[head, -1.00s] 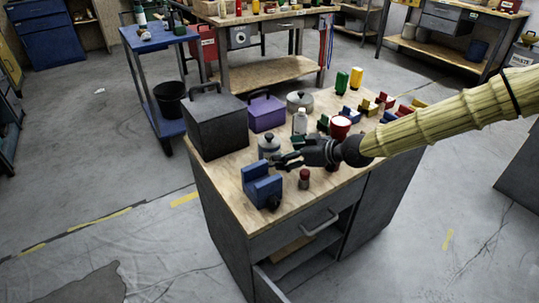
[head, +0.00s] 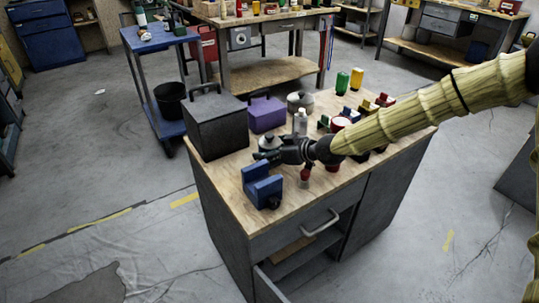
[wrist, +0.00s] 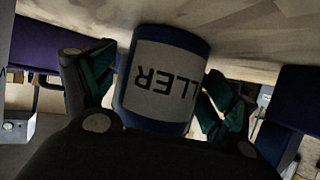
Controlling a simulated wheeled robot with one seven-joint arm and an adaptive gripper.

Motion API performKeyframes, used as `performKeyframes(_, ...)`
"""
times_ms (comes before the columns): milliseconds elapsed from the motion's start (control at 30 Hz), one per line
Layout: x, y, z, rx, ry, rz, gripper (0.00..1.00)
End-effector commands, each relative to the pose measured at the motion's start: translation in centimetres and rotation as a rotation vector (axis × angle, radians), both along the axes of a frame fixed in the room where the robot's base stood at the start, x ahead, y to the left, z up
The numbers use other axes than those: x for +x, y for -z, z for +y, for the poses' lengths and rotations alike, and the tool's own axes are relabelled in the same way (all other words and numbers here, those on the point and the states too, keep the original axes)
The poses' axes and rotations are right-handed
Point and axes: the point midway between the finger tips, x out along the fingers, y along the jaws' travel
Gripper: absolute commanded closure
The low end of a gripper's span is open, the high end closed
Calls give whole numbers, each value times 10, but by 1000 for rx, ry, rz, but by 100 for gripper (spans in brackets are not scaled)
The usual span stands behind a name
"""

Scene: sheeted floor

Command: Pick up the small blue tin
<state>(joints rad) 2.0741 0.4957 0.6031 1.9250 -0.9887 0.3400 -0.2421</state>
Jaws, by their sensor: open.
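The small blue tin (wrist: 165,80) fills the middle of the wrist view, blue with a white label reading "LLER", and it appears upside down there. My gripper (wrist: 157,92) is open, with one dark green-padded finger on each side of the tin. Small gaps seem to show between the pads and the tin; I cannot tell if either touches. In the head view my gripper (head: 268,156) is low over the workbench top (head: 228,172), pointing left. I cannot make out the tin in the head view; the gripper seems to hide it.
A blue bracket-like block (head: 262,187) stands just in front of my gripper. A black box (head: 217,128) and a purple box (head: 266,114) stand farther back.

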Motion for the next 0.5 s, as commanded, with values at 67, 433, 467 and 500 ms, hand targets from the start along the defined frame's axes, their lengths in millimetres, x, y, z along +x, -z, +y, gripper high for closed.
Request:
performKeyframes(67,0,0,0,0,0,0,14)
performKeyframes(433,0,0,0,0,0,0,74)
performKeyframes(467,0,-1,0,1,0,-2,75)
performKeyframes(500,0,-1,0,1,0,-2,75)
